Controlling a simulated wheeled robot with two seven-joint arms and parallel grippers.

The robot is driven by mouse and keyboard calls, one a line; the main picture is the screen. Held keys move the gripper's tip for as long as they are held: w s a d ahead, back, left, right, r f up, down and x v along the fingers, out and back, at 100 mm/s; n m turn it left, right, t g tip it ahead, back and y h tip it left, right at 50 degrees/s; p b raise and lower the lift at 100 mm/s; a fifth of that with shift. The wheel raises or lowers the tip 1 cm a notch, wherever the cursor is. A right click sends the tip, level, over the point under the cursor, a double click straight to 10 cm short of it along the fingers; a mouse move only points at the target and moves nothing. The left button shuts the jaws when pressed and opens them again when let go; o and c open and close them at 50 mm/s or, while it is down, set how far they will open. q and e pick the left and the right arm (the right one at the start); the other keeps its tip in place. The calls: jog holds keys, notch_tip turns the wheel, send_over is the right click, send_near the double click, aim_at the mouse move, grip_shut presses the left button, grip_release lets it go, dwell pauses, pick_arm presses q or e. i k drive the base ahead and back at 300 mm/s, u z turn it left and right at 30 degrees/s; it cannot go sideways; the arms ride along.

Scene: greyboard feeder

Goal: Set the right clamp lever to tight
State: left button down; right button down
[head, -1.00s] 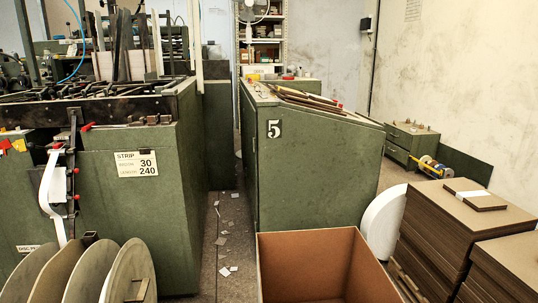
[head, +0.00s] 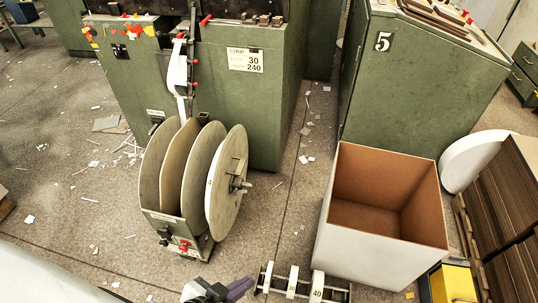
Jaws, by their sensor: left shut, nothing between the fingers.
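Red-tipped levers and knobs show on the green feeder machine (head: 270,110). One red lever (head: 205,20) sticks out at the upper right of the strip guide, and small red knobs (head: 194,84) sit lower beside the white strip (head: 178,75). More red knobs (head: 185,244) sit on the reel stand's base. I cannot tell which of these is the right clamp lever, nor its setting. My left gripper (head: 243,285), with purple fingers, is shut and empty at the bottom edge, partly cut off. It is well apart from the machine. My right gripper is out of view.
Large grey discs (head: 228,185) stand in front of the feeder. An open box (head: 395,245) stands to the right, near stacked board (head: 505,210) and a yellow case (head: 453,284). A low rack with numbered pieces (head: 317,288) lies near my gripper. The littered floor (head: 80,215) at left is open.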

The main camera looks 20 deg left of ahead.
aim_at(235, 191)
jog(key=i, duration=0.5)
jog(key=u, duration=1.9)
